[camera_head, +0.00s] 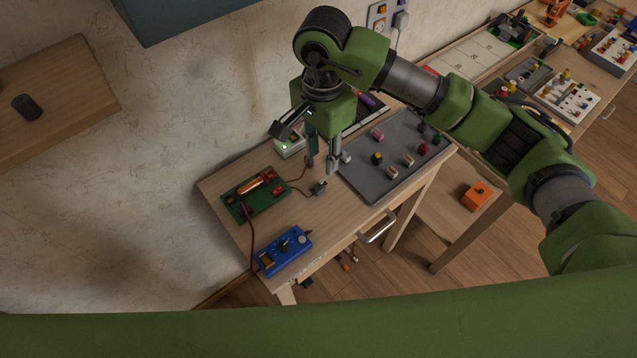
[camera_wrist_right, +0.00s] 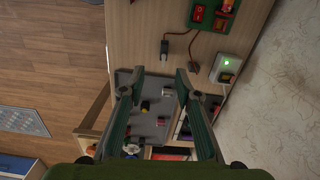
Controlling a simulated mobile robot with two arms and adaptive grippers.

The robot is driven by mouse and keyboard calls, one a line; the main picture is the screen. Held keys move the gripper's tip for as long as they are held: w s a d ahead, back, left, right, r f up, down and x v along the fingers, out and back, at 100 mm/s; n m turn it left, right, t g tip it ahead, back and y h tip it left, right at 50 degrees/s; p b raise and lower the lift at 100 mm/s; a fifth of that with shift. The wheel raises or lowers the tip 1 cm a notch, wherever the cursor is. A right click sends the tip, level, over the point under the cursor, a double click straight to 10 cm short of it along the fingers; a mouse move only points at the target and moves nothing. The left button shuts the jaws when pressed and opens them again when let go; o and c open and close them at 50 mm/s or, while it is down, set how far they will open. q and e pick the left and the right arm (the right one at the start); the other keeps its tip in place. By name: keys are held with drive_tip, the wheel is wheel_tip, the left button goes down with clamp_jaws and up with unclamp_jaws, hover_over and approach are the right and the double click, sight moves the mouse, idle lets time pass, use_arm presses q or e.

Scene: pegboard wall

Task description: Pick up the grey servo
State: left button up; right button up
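A small dark grey block with a cable (camera_head: 319,187), which looks like the grey servo, lies on the wooden table between the green board and the grey tray. It also shows in the right wrist view, ahead of the fingertips (camera_wrist_right: 164,47). My right gripper (camera_head: 323,163) is above the table, close to the block on its far side in the head view. Its two fingers are spread with nothing between them in the right wrist view (camera_wrist_right: 158,78). The height gap to the block is hard to judge. My left gripper is not in view.
A green circuit board (camera_head: 240,204) and a blue meter (camera_head: 284,251) with cables lie left of the block. A grey tray (camera_head: 373,188) with several small parts lies right. A pale box with a green light (camera_wrist_right: 231,68) stands by the wall. Bare wood surrounds the block.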

drive_tip(key=p, duration=0.1)
hover_over(318, 186)
drive_tip(key=f, duration=0.6)
drive_tip(key=shift+s+d+f, duration=0.2)
drive_tip(key=shift+d+f, duration=0.05)
drive_tip(key=shift+d, duration=0.1)
drive_tip(key=f, duration=0.1)
drive_tip(key=f+p, duration=0.1)
drive_tip(key=f, duration=0.1)
drive_tip(key=a+f+p, duration=0.1)
drive_tip(key=shift+w+f, duration=0.1)
drive_tip(key=shift+f, duration=0.3)
drive_tip(key=shift+d+f, duration=0.1)
drive_tip(key=shift+f, duration=0.15)
clamp_jaws()
